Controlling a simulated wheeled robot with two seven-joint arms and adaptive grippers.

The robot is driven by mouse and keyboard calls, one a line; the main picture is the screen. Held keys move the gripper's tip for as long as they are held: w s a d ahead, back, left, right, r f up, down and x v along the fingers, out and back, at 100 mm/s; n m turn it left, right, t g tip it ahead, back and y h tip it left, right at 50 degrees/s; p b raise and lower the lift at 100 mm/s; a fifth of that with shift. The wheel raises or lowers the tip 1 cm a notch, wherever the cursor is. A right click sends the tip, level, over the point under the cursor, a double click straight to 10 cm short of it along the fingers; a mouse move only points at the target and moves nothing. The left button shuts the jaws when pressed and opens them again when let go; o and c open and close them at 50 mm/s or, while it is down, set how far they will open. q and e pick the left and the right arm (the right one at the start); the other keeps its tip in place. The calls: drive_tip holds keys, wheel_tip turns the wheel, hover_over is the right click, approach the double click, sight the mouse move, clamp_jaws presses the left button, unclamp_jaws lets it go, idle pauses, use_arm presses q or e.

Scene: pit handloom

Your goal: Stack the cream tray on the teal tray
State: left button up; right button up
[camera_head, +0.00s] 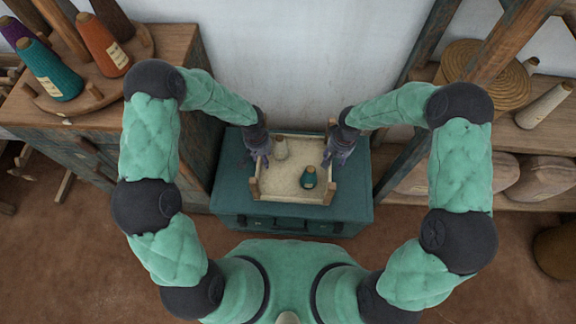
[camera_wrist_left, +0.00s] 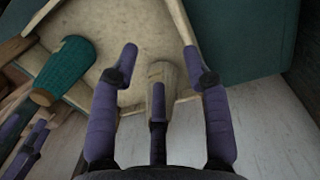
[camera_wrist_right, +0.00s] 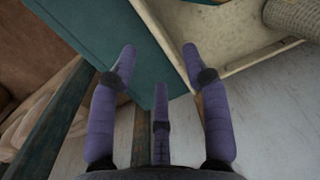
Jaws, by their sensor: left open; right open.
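The cream tray (camera_head: 318,197), a shallow open tray with corner posts, rests on a teal chest-like block (camera_head: 355,205) in the head view. A teal cone (camera_head: 309,179) and a pale cone (camera_head: 281,148) stand inside it. No separate teal tray can be told apart from the teal block. My left gripper (camera_head: 264,155) is open at the tray's left side; its wrist view shows the open fingers (camera_wrist_left: 160,52) over the tray, near the pale cone (camera_wrist_left: 170,78). My right gripper (camera_head: 333,158) is open at the right side; its wrist view shows open fingers (camera_wrist_right: 160,52) near the tray's wall.
A wooden cabinet (camera_head: 195,60) with a round rack of yarn cones (camera_head: 104,45) stands at the left. Shelves with a coiled disc (camera_head: 485,82), a pale cone (camera_head: 545,105) and rounded bundles (camera_head: 520,175) are at the right. Slanted posts (camera_head: 415,60) rise beside the block. A pale wall is behind.

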sight(261, 163)
drive_tip(key=shift+w+d+f+h+b, duration=0.15)
drive_tip(key=shift+w+h+b, duration=0.3)
drive_tip(key=shift+w, duration=0.8)
use_arm(q)
drive_tip(key=w+a, duration=0.2)
drive_tip(key=w, duration=0.1)
drive_tip(key=shift+f+y, duration=0.1)
drive_tip(key=shift+y, duration=0.3)
use_arm(e)
drive_tip(key=shift+w+r, duration=0.15)
drive_tip(key=shift+r, duration=0.05)
use_arm(q)
drive_tip(key=shift+f, duration=0.1)
use_arm(e)
drive_tip(key=shift+f, duration=0.1)
use_arm(q)
drive_tip(key=shift+f, duration=0.2)
use_arm(e)
drive_tip(key=shift+f, duration=0.25)
use_arm(q)
wheel_tip(261, 163, down, 10)
drive_tip(key=shift+f, duration=0.1)
use_arm(e)
wheel_tip(261, 163, down, 10)
drive_tip(key=shift+f, duration=0.1)
use_arm(q)
clamp_jaws()
use_arm(e)
clamp_jaws()
